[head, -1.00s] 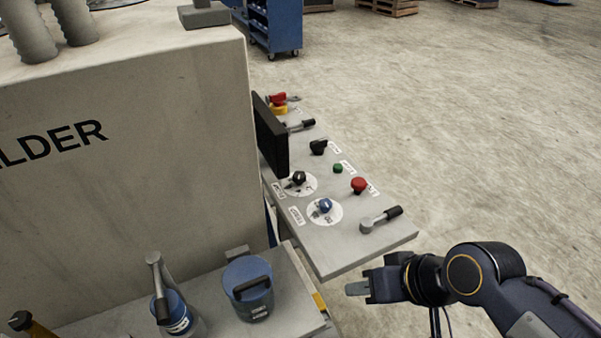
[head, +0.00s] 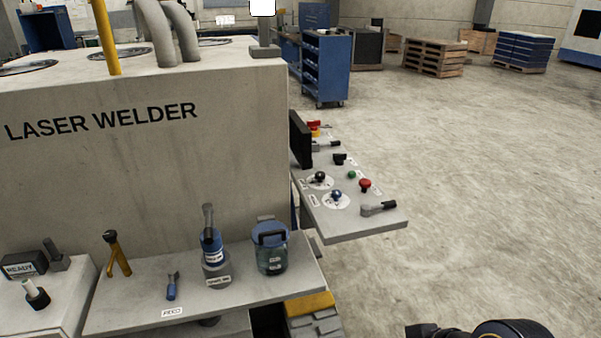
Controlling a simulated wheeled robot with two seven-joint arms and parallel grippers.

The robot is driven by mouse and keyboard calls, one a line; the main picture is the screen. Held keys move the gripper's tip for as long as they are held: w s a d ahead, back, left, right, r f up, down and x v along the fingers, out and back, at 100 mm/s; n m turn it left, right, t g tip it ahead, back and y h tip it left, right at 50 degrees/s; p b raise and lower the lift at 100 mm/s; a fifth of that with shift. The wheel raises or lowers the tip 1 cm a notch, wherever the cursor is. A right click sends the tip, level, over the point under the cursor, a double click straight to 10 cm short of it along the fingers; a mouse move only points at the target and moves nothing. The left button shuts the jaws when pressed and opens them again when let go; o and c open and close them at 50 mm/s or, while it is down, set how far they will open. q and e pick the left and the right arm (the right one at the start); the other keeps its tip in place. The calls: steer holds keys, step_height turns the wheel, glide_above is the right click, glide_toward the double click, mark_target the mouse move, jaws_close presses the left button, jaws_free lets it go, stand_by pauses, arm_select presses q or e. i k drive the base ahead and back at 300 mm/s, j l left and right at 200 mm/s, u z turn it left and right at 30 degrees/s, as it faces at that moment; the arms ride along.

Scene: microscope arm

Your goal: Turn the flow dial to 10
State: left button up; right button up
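Two dials sit on the grey control panel (head: 352,222) right of the welder: one with a black knob (head: 320,176), one with a blue knob (head: 336,195), each on a white round scale. The labels and scale marks are too small to read, so I cannot tell which is the flow dial or its setting. My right gripper (head: 424,331) shows only in part at the bottom edge, below the panel and apart from it. Its fingers are hidden. My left gripper is not in view.
The panel also has a red button (head: 365,185), a green button (head: 352,174) and a lever (head: 378,209). The laser welder (head: 150,160) fills the left. A shelf (head: 130,316) in front holds a blue-lidded jar (head: 270,250) and tools. Floor right of the panel is clear.

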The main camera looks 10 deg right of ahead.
mark_target(321, 175)
steer(key=u, duration=0.45)
steer(key=l+u, duration=0.1)
steer(key=u, duration=1.25)
steer(key=k+u, duration=0.1)
steer(key=u, duration=0.4)
steer(key=k+l, duration=0.25)
steer(key=l, duration=0.2)
steer(key=k+l+u, duration=0.1)
steer(key=l, duration=0.4)
steer(key=k+l, duration=0.6)
steer(key=l, duration=0.3)
steer(key=k+l+u, duration=0.1)
steer(key=k+l, duration=0.15)
steer(key=l, duration=0.2)
steer(key=k+l, duration=0.3)
steer(key=l, duration=0.9)
steer(key=i+j+u, duration=0.05)
